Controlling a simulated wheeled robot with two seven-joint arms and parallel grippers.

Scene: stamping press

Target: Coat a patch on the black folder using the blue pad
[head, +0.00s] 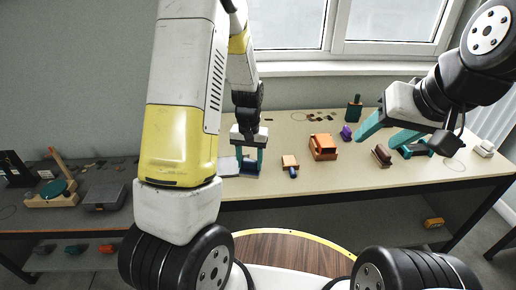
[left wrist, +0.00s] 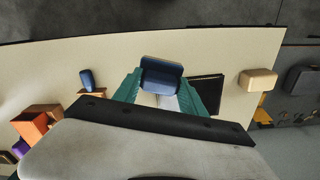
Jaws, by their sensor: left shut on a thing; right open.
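My left gripper (head: 250,170) is above the near left part of the beige table, its teal fingers shut on the blue pad (left wrist: 161,70). In the left wrist view the pad sits between the fingertips. The black folder (left wrist: 207,88) lies on the table just right of the fingers there, partly hidden by one finger. My right gripper (head: 378,142) is open and empty over the right side of the table.
An orange block with a blue part (head: 290,163), a larger orange box (head: 323,147), a purple item (head: 346,132) and a brown block (head: 381,156) stand on the table. A beige block (left wrist: 257,80) is beyond the folder. A grey bench (head: 110,177) adjoins at left.

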